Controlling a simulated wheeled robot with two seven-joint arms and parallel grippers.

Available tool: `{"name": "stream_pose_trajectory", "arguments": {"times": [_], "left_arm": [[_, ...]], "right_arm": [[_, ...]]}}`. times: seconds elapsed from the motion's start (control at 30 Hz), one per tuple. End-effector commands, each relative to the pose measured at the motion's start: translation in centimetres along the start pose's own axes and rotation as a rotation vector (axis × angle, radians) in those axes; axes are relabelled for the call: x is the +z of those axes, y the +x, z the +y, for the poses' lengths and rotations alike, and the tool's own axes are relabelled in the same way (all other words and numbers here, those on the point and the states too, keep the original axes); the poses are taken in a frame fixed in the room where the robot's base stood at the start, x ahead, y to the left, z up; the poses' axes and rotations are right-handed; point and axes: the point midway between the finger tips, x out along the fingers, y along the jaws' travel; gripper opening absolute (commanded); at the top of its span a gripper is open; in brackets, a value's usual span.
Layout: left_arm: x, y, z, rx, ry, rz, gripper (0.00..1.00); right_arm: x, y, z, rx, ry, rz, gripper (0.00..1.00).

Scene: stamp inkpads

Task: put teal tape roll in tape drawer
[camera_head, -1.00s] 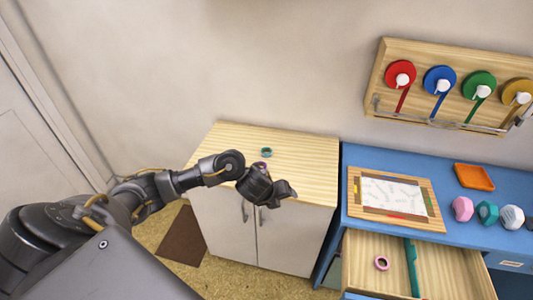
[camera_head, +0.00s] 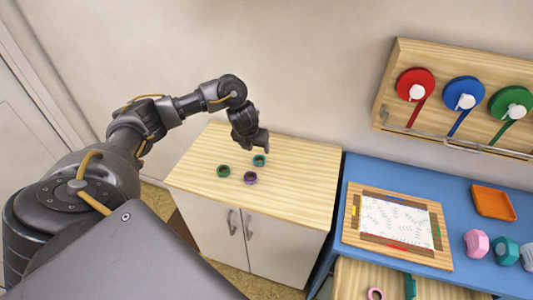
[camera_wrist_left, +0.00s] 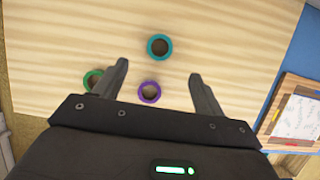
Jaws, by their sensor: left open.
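The teal tape roll (camera_head: 260,160) lies on the wooden top of the cabinet. In the left wrist view the teal roll (camera_wrist_left: 159,47) lies ahead of my fingertips, between their lines. My left gripper (camera_head: 262,147) is open and empty, above the cabinet top close to the teal roll; in the wrist view its fingers (camera_wrist_left: 158,68) are spread wide. The open drawer (camera_head: 445,287) at the lower right is cut by the frame edge; a pink roll (camera_head: 376,294) and a teal divider (camera_head: 409,286) show in it. My right gripper is not in view.
A green roll (camera_head: 223,171) and a purple roll (camera_head: 250,178) lie near the teal one. The blue desk (camera_head: 450,195) holds a framed sheet (camera_head: 397,221), an orange tray (camera_head: 493,202) and faceted pieces. Tape reels hang on a wall rack (camera_head: 390,110).

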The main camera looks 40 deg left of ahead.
Motion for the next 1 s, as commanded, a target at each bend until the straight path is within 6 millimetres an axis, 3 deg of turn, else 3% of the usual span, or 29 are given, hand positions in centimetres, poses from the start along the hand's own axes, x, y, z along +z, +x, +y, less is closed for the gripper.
{"name": "stream_pose_trajectory", "arguments": {"times": [0.13,0.33,0.5,0.77,1.0], "left_arm": [[-0.1,0.5,0.0,0.0,0.0,0.001,0.71],[-0.2,3.5,0.0,0.0,-0.003,0.004,0.71],[-0.1,5.3,-0.1,0.0,-0.001,0.002,0.71],[-0.1,6.1,0.0,0.0,-0.001,0.002,0.71],[-0.1,9.6,-0.1,0.0,-0.003,0.002,0.71]], "right_arm": [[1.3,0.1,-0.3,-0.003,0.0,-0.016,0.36],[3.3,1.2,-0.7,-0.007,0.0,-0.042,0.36],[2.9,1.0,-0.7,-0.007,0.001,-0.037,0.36],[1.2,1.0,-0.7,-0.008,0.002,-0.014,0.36],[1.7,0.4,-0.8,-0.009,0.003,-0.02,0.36]]}}
